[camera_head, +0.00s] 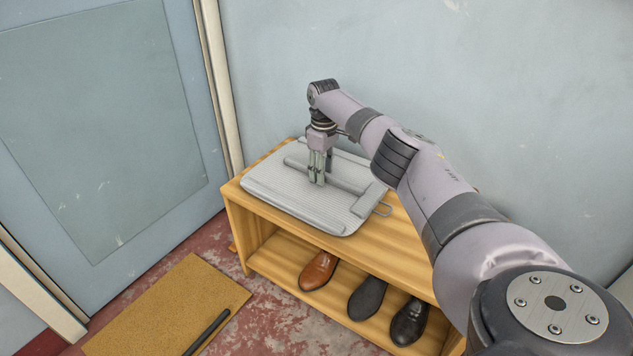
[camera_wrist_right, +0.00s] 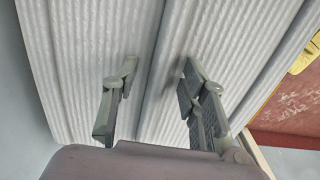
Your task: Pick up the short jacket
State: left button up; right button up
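The short jacket (camera_head: 285,195) is light grey, ribbed and folded flat on top of a wooden bench. A sleeve-like roll (camera_head: 345,180) lies across it. My right gripper (camera_head: 318,180) points down over the middle of the jacket, its tips close to or at the roll; contact cannot be told. In the right wrist view, the right gripper (camera_wrist_right: 160,80) has its two fingers apart, with the jacket's ribbed cloth (camera_wrist_right: 75,60) and a dark crease behind them. No cloth is clearly pinched. My left gripper is not in view.
The wooden bench (camera_head: 400,240) has a lower shelf with a brown shoe (camera_head: 318,271) and dark shoes (camera_head: 367,298). A wall (camera_head: 450,70) rises close behind. A door (camera_head: 100,120) is at the left. A tan mat (camera_head: 165,305) with a dark bar lies on the floor.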

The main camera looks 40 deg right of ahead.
jog(key=shift+c, duration=0.4)
grip_shut()
dwell(0.4)
